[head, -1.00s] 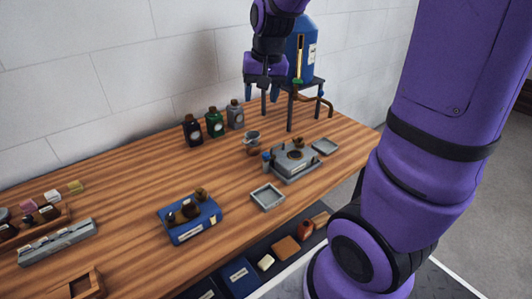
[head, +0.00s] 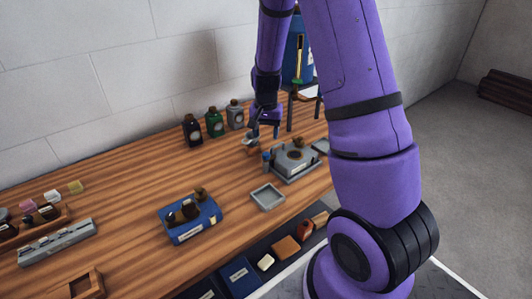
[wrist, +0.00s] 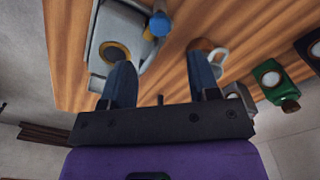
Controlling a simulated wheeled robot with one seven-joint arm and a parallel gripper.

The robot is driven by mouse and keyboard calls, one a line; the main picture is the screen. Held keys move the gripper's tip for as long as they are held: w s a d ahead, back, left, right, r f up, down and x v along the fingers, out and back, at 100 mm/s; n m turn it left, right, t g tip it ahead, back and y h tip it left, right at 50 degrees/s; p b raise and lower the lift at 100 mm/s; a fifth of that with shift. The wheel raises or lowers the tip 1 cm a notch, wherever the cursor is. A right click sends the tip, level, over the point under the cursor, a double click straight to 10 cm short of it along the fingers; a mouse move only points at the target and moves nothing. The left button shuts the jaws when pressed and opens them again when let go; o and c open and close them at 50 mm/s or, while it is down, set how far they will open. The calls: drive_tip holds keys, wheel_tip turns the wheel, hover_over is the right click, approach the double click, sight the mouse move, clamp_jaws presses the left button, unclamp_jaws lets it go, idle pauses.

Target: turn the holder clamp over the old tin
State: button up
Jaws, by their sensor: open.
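A grey holder (head: 290,167) stands on the wooden bench, right of centre in the head view. A round dark disc with a gold rim (head: 295,155) sits on its top; it may be the old tin, but I cannot tell. A small blue-topped part (head: 266,156) stands at the holder's left side; I cannot tell whether it is the clamp. In the wrist view the holder (wrist: 97,60), the disc (wrist: 115,51) and the blue part (wrist: 160,23) show at upper left. My gripper (head: 264,134) is open and empty above the bench, behind the holder's left end.
A white cup (wrist: 219,60) is close by my gripper's right finger in the wrist view. Several bottles (head: 214,123) stand by the wall. A grey tray (head: 267,197) and a blue box (head: 189,219) lie in front. A tall blue container (head: 291,62) stands behind my arm.

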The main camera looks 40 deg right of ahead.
sight(266, 154)
wheel_tip(266, 154, down, 8)
drive_tip(key=shift+f, duration=0.25)
